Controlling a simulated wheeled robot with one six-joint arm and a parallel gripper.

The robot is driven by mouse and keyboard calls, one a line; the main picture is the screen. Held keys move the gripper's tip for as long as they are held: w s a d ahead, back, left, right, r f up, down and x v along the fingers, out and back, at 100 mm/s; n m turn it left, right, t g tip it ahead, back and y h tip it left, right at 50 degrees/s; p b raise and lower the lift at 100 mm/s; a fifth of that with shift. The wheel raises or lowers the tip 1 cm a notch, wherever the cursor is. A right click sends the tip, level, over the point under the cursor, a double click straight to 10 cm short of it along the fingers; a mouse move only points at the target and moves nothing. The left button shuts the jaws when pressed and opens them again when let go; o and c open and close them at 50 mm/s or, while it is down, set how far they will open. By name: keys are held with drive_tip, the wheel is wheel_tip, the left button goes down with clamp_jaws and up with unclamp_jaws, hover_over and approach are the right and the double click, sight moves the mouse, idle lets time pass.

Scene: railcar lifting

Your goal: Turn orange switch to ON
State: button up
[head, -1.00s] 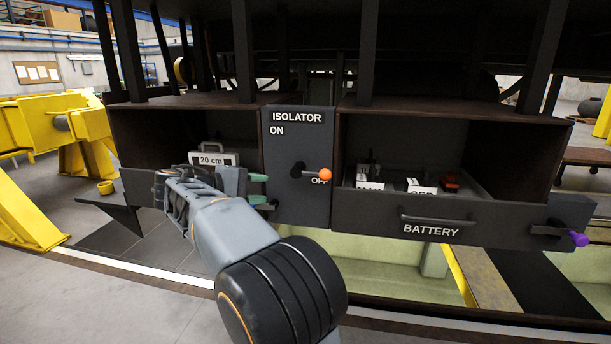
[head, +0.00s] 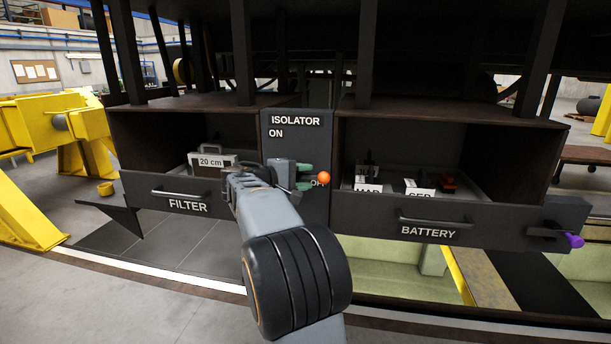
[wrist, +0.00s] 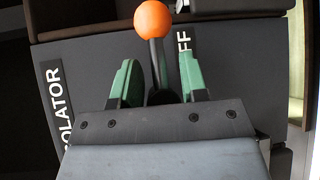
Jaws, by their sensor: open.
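The orange switch (head: 323,178) is a lever with an orange ball on its end, on the dark isolator panel (head: 283,145). The lever points right, its ball beside the OFF label; ON is printed higher up. In the wrist view the orange ball (wrist: 154,19) is just beyond the fingertips, and its dark stem runs between the green fingers. My gripper (head: 304,177) is open at the panel, and it also shows in the wrist view (wrist: 158,75). I see a gap between each finger and the stem. My gripper hides the lever's pivot in the head view.
The filter drawer (head: 150,189) is left of the panel and the battery drawer (head: 480,215) right of it, both with protruding handles. A purple-ended lever (head: 574,240) sticks out at far right. Dark posts stand above the boxes.

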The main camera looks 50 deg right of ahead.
drive_tip(key=shift+s+d, duration=0.1)
drive_tip(key=shift+d, duration=0.25)
clamp_jaws()
idle(0.4)
